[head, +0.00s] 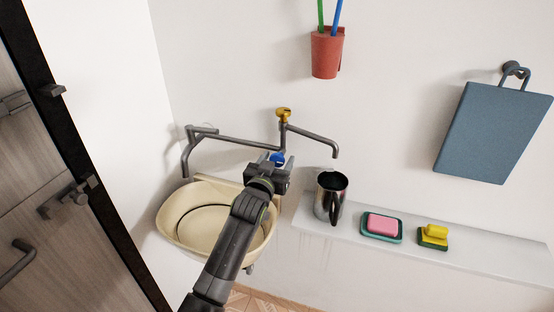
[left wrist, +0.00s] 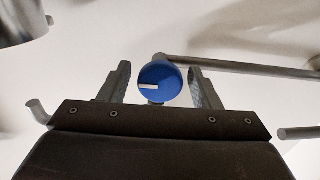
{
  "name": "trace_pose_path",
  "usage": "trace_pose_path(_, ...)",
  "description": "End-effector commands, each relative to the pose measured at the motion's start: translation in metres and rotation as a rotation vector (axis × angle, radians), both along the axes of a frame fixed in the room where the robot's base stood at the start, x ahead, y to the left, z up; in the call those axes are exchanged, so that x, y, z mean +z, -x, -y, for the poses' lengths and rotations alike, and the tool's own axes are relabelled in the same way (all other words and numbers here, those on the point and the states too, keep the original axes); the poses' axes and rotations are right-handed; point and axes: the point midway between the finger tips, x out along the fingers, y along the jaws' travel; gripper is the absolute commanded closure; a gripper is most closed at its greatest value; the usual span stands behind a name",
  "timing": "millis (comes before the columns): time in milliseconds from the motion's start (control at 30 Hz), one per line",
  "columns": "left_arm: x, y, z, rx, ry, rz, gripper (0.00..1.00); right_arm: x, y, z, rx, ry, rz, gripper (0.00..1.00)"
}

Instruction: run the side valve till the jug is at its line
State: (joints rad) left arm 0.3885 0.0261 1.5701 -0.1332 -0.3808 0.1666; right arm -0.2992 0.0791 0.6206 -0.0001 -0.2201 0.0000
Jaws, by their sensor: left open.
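The blue round valve knob (head: 278,158) sits on the wall pipe. A yellow valve knob (head: 284,114) is above it, beside the swing spout (head: 325,143). My left gripper (head: 272,167) is open at the blue knob. In the left wrist view the blue knob (left wrist: 160,80) shows between the two open fingers, with a gap on both sides; its white mark lies roughly level. The metal jug (head: 324,201) stands upright on the shelf under the spout. Its inside looks dark; I cannot make out its line or level, and I see no clear stream. My right gripper is not in view.
A cream basin (head: 169,220) is on the wall at left under a second spout (head: 186,158). The shelf (head: 475,250) also holds a pink soap (head: 382,223) in a dish and a yellow-green sponge (head: 434,236). A red cup (head: 325,55) and a blue board (head: 493,133) hang above.

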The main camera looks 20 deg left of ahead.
Motion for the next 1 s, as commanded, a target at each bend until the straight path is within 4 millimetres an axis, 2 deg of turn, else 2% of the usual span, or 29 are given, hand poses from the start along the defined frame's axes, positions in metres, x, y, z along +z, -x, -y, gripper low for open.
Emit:
trace_pose_path(333,-0.0001,-0.0022,-0.0001,0.0,-0.001,0.0,0.44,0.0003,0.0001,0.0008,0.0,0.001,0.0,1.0)
trace_pose_path(633,-0.0001,-0.002,0.0,0.0,-0.001,0.0,0.83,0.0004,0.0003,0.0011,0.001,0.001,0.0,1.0)
trace_pose_path(1000,-0.0001,-0.0023,0.0,0.0,0.079,-0.003,0.83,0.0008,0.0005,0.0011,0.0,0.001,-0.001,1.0)
